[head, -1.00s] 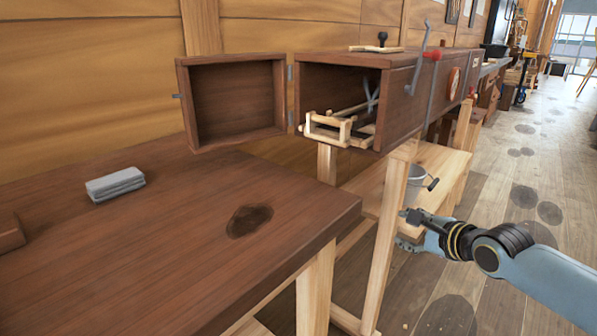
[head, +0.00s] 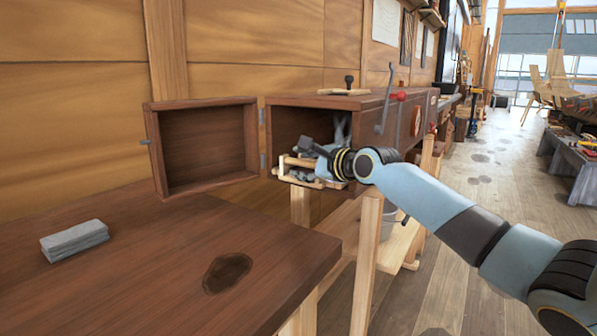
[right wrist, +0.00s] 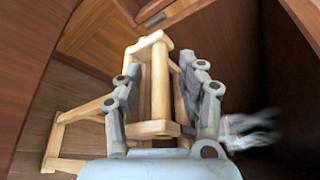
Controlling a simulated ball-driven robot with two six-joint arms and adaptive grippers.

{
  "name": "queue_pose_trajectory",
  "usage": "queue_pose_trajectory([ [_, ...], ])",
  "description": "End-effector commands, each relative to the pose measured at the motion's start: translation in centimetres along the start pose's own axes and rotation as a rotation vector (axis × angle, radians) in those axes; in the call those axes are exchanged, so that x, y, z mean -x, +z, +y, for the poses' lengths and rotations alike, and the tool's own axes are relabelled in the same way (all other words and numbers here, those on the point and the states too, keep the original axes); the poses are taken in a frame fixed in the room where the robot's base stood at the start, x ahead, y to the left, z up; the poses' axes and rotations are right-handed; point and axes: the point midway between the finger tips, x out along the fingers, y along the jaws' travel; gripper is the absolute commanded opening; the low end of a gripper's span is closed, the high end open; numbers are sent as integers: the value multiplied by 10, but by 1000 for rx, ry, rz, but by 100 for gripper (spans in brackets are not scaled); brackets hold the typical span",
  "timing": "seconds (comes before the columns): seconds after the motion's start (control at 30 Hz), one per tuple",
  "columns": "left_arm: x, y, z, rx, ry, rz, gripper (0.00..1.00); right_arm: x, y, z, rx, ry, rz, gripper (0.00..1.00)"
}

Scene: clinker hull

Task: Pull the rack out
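The rack (head: 298,181) is a light wooden frame at the mouth of the long brown box (head: 360,103), its front end sticking out a little. The box's door (head: 205,148) stands open to the left. My right gripper (head: 308,160) is at the rack's front end and partly hides it. In the right wrist view, the fingers of the right gripper (right wrist: 163,95) are open on either side of the rack's front bars (right wrist: 160,80), with gaps showing beside the wood. Pale wisps like steam show inside the box. My left gripper is in neither view.
A dark bench (head: 150,270) with a grey block (head: 74,241) fills the lower left. A wooden stand (head: 366,265) holds the box up, with a bucket (head: 389,224) below. Open floor lies to the right.

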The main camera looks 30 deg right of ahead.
Motion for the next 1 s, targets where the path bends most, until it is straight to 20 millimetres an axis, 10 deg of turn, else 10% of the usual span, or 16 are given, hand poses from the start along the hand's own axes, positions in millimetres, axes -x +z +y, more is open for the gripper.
queue_pose_trajectory([
  [0.43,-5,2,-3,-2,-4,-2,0,-14,1,0,1,1,-1,40],
  [0.73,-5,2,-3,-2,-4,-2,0,-14,1,0,0,1,0,1],
  [1.0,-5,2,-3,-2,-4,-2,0,-14,0,0,0,1,0,0],
])
